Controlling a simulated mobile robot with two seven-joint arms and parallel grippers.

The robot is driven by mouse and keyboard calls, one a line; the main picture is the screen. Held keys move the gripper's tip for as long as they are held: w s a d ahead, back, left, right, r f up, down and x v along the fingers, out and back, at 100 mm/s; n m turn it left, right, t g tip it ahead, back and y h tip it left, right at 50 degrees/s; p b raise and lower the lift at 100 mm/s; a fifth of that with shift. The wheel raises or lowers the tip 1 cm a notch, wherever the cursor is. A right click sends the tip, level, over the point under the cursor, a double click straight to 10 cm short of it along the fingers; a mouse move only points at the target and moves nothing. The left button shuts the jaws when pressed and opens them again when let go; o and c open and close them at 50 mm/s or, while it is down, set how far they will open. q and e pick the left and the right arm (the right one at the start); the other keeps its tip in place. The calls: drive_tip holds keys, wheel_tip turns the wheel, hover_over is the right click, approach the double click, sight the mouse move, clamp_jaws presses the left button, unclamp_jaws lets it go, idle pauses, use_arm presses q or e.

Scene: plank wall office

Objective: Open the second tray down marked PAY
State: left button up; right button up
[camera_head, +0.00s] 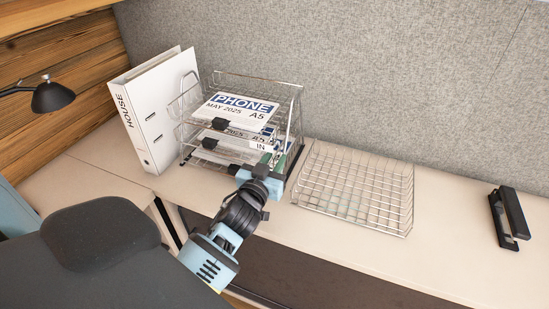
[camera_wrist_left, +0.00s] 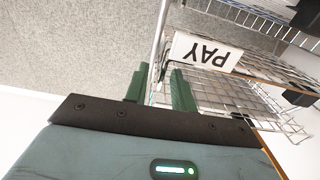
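The wire tray stack (camera_head: 285,95) stands on the desk against the grey partition. An IN label (camera_head: 261,146) shows at its front right. The PAY label (camera_wrist_left: 205,53) appears upside down in the left wrist view, fixed to a tray's edge; I cannot make it out in the head view. My left gripper (camera_head: 264,168) is at the stack's front right corner, below the IN label. In the left wrist view its green fingers (camera_wrist_left: 159,86) stand apart beside the PAY label, with a thin metal upright showing between them. I cannot tell whether they touch it. My right gripper is out of view.
An empty wire tray (camera_head: 355,190) lies on the desk right of the stack. A white HOUSE binder (camera_head: 155,115) stands close at its left. A black stapler (camera_head: 509,217) is at far right. A black lamp (camera_head: 52,96) and dark chair (camera_head: 95,240) are at left.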

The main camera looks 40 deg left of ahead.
use_arm(q)
drive_tip(key=shift+w+a, duration=0.15)
drive_tip(key=shift+w, duration=0.35)
drive_tip(key=shift+c, duration=0.2)
clamp_jaws()
idle(1.0)
